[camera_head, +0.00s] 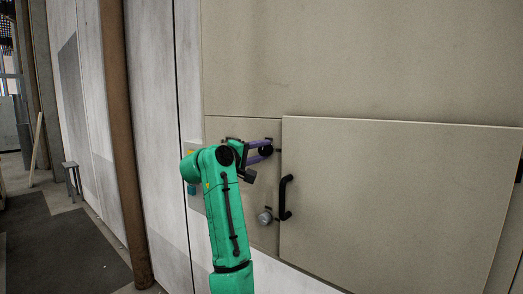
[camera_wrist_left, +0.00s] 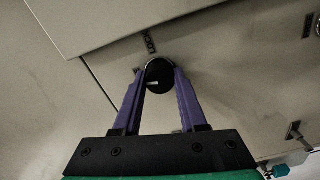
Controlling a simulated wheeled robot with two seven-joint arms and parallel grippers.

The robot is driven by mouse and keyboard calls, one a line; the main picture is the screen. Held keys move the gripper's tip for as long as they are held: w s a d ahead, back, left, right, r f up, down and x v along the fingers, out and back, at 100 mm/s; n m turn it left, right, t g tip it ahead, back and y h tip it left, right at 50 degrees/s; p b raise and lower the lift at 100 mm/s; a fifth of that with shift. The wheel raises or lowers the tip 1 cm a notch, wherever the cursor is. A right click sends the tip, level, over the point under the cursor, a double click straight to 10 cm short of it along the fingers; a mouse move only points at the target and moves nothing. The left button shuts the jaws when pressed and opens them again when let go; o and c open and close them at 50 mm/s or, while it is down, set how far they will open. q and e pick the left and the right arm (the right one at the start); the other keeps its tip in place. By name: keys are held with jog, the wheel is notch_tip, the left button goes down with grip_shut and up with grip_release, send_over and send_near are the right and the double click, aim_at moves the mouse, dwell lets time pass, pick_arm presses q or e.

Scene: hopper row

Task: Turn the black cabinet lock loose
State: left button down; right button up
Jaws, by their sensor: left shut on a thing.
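The black cabinet lock (camera_head: 265,150) is a round black knob on the narrow beige panel left of the large door. It also shows in the left wrist view (camera_wrist_left: 159,74), with a short pale mark on its dark face. My left gripper (camera_head: 258,151) reaches it from the left, with purple fingers. In the left wrist view the fingers (camera_wrist_left: 158,80) are closed on the two sides of the lock. The lock's base is partly hidden behind the fingers. My right gripper is not in view.
A beige door (camera_head: 400,200) with a black bar handle (camera_head: 286,197) stands just right of the lock. A round silver knob (camera_head: 264,217) sits below the lock. A brown post (camera_head: 124,150) and a small stool (camera_head: 73,181) are farther left. Dark floor there is open.

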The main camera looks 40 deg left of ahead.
pick_arm(q)
jog(key=shift+n, duration=1.2)
jog(key=shift+c, duration=2.2)
grip_release()
jog(key=shift+a, duration=0.1)
jog(key=s+b, duration=0.2)
jog(key=s, duration=0.1)
jog(key=s+b, duration=0.1)
jog(key=s, duration=0.1)
jog(key=shift+s+f, duration=0.2)
jog(key=shift+f, duration=0.15)
jog(key=b, duration=0.3)
send_near(261, 153)
jog(key=s, duration=0.5)
jog(key=shift+r, duration=0.35)
